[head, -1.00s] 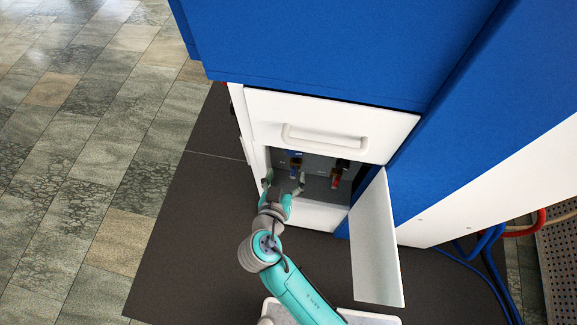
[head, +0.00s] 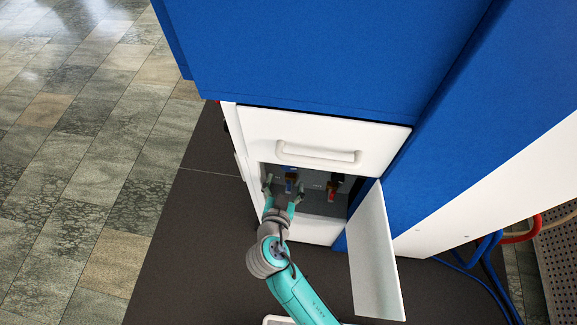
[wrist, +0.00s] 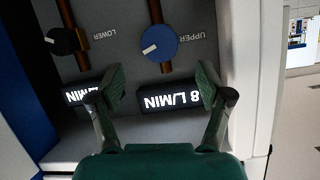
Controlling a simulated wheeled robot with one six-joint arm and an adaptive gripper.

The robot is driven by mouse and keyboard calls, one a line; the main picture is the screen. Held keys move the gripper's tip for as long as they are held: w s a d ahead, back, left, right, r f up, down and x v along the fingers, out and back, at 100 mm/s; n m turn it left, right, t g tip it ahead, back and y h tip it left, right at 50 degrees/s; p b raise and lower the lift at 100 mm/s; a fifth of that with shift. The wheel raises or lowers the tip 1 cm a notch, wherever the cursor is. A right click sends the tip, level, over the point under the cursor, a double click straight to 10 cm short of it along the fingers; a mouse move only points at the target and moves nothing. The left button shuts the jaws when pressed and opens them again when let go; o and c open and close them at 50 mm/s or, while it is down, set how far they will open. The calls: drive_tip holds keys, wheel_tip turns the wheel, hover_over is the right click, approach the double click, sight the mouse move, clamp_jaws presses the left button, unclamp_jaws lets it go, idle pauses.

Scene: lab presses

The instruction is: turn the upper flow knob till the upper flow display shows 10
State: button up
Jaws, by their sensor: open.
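The upper flow knob (wrist: 160,44) is round and blue with a white mark, beside the label UPPER, which appears inverted in the wrist view. The upper flow display (wrist: 168,98) lies below it in the picture and reads 8 L/MIN, upside down. My gripper (wrist: 162,82) is open and empty, its two fingertips on either side of the display, short of the knob and apart from it. In the head view my gripper (head: 283,187) reaches into the open cabinet compartment.
The black lower knob (wrist: 63,41) sits to the left; its display (wrist: 80,95) is partly hidden by my left finger. A white side wall (wrist: 250,70) stands close on the right. The open white door (head: 374,255) hangs right of the compartment, under a white drawer (head: 320,135).

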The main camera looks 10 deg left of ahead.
sight(289, 168)
drive_tip(key=x, duration=0.8)
drive_tip(key=shift+w, duration=0.1)
